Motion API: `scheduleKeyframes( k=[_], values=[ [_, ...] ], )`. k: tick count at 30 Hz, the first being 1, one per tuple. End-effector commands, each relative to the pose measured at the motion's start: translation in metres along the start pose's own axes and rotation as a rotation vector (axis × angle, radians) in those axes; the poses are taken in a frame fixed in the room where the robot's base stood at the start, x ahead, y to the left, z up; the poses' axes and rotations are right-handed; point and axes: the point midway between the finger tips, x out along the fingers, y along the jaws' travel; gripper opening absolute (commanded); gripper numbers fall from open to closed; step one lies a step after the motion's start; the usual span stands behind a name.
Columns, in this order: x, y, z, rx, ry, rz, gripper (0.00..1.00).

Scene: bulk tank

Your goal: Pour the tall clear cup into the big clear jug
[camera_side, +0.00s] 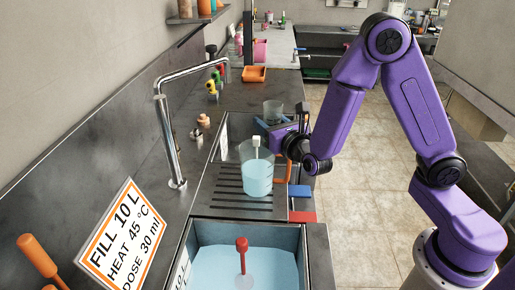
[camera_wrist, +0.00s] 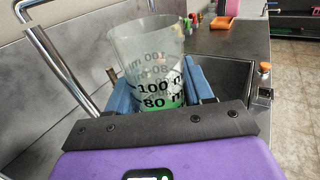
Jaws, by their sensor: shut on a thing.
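The tall clear cup (camera_side: 273,108) is upright between the blue fingers of my gripper (camera_side: 268,124), behind the jug in the side view. In the wrist view the cup (camera_wrist: 146,50) shows printed marks, 100 ml and 80 ml among them, and a green tint low down. My gripper (camera_wrist: 158,88) is shut on it there, and its black bar hides the cup's bottom. The big clear jug (camera_side: 258,178) stands on the ribbed drainboard, with an orange handle at its right and pale blue liquid inside. A white-topped piece stands in it. The cup and jug are apart.
A tank (camera_side: 303,246) of pale blue water with a red-topped piece is in front of the drainboard (camera_side: 225,200). A tall metal faucet (camera_side: 170,140) stands at left. A dosing sign (camera_side: 122,238) leans at front left. An orange tray (camera_side: 253,74) lies farther back.

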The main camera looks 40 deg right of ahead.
Motion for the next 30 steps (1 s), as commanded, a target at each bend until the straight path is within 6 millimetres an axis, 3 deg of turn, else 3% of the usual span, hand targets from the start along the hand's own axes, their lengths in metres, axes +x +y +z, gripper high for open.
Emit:
scheduleKeyframes(
  k=[1, 6, 12, 22, 30],
  values=[
    [0.001, 0.018, 0.0, 0.0, -0.001, 0.038, 0.21],
    [0.002, 0.068, 0.002, -0.005, -0.007, 0.147, 0.21],
    [-0.002, 0.11, 0.003, -0.01, -0.014, 0.24, 0.21],
    [-0.008, 0.15, 0.005, -0.018, -0.021, 0.328, 0.21],
    [-0.007, 0.147, -0.02, -0.02, -0.019, 0.323, 0.21]
  ],
)
